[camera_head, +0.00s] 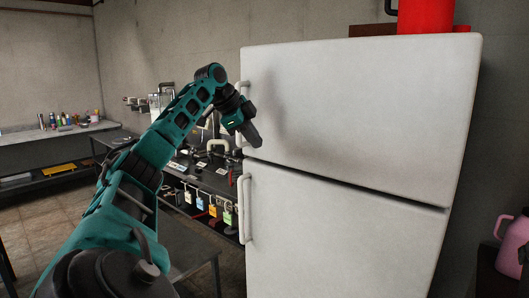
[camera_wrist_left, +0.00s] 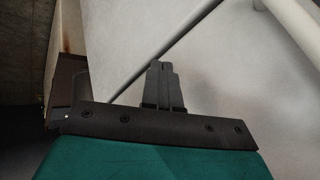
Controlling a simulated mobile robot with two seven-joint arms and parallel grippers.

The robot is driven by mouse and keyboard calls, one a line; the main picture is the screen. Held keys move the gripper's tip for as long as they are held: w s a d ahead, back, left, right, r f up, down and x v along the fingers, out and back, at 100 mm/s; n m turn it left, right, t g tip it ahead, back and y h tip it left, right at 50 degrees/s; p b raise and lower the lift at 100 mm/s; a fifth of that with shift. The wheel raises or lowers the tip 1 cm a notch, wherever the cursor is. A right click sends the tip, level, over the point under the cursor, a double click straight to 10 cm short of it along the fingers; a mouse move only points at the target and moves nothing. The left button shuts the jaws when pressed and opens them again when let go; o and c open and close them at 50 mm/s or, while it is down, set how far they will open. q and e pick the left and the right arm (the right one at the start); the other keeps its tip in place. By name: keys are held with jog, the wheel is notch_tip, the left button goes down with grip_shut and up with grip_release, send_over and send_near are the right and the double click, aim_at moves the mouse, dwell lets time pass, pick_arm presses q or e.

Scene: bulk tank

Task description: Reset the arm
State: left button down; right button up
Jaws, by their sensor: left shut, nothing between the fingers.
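My left arm reaches in from the lower left in the head view, raised and stretched toward the fridge. Its left gripper (camera_head: 254,138) is shut and empty, in front of the white fridge (camera_head: 350,110) near the upper door's handle (camera_head: 239,120). In the left wrist view the shut fingers of the left gripper (camera_wrist_left: 163,75) point toward the fridge door (camera_wrist_left: 215,70), and a pale handle bar (camera_wrist_left: 295,22) crosses the upper right. I cannot tell whether the fingers touch the door. My right gripper is not in view.
The lower door's handle (camera_head: 246,210) is below the gripper. A dark workbench (camera_head: 210,178) with tools and hanging padlocks stands behind the arm. A long counter (camera_head: 60,134) with bottles is at the far left. A pink jug (camera_head: 511,245) is at the right edge.

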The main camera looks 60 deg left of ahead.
pick_arm(q)
jog(key=shift+a+v, duration=0.2)
jog(key=shift+v, duration=0.85)
jog(key=shift+f, duration=0.1)
